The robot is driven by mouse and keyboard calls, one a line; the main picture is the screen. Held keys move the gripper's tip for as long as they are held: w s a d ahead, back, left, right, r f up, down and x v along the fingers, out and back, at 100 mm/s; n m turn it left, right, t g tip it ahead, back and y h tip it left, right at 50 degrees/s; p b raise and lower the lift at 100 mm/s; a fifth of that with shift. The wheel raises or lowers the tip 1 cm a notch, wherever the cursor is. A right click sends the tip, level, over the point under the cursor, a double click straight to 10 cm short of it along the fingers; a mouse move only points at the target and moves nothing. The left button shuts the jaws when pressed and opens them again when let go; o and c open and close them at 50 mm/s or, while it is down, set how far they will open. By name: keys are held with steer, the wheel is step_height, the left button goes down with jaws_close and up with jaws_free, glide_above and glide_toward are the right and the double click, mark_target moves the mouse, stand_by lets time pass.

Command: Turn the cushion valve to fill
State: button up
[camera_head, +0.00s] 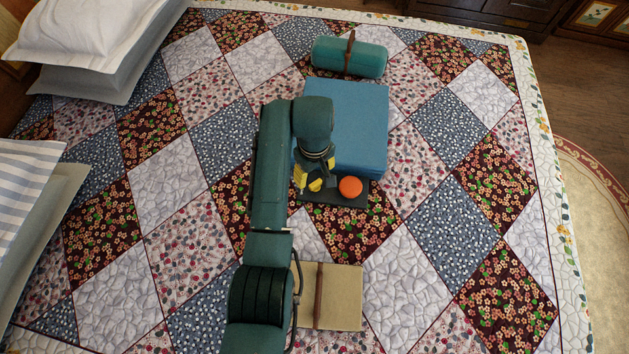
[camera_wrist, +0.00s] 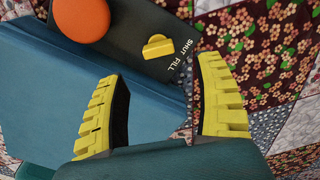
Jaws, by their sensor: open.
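The yellow valve handle (camera_wrist: 157,47) sits on a dark panel (camera_wrist: 125,40) in the wrist view, beside the printed words SHUT and FILL. I cannot tell for certain which word the handle points at. A round orange knob (camera_wrist: 80,18) is on the same panel. In the head view the valve (camera_head: 316,185) and orange knob (camera_head: 350,187) show at the front edge of the blue cushion (camera_head: 362,118). My gripper (camera_wrist: 160,69) is open and empty, its yellow fingers spread apart just short of the valve. In the head view my gripper (camera_head: 314,174) is close above the valve.
A patchwork quilt (camera_head: 165,180) covers the bed. A rolled teal bundle (camera_head: 350,57) with a brown strap lies behind the cushion. A tan strapped item (camera_head: 342,298) lies in front. Pillows (camera_head: 85,30) lie at the left. The quilt on the right is clear.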

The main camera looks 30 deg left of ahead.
mark_target(314, 182)
step_height(314, 182, down, 7)
steer(key=shift+r, duration=0.15)
steer(key=c, duration=1.2)
